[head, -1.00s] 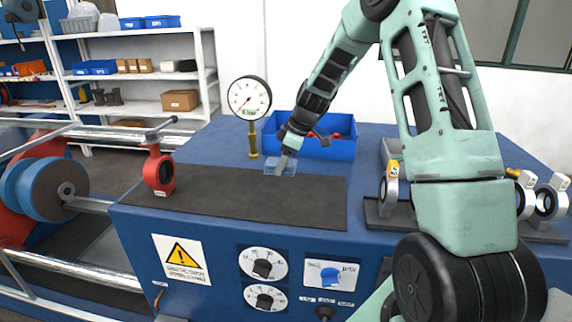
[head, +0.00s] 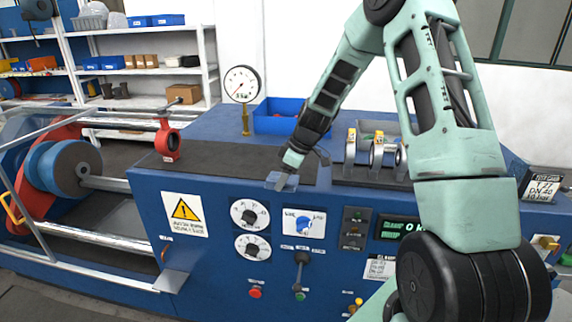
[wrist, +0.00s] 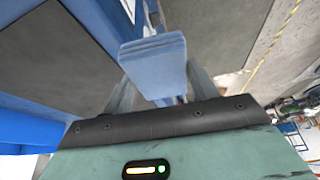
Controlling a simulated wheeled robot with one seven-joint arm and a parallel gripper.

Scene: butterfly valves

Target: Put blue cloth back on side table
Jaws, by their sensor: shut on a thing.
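The blue cloth (wrist: 155,62) is a folded, layered light-blue pad. My gripper (wrist: 160,92) is shut on it, with one finger on each side in the wrist view. In the head view my gripper (head: 287,172) points down with the cloth (head: 281,181) at its tips, near the front edge of the blue test bench (head: 190,187). I cannot tell from the head view how far the cloth is above the bench. I cannot make out a side table in either view.
A dark mat (head: 220,160) covers the bench top. Knobs and levers (head: 300,258) stick out in front. Rails and a reel lie left.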

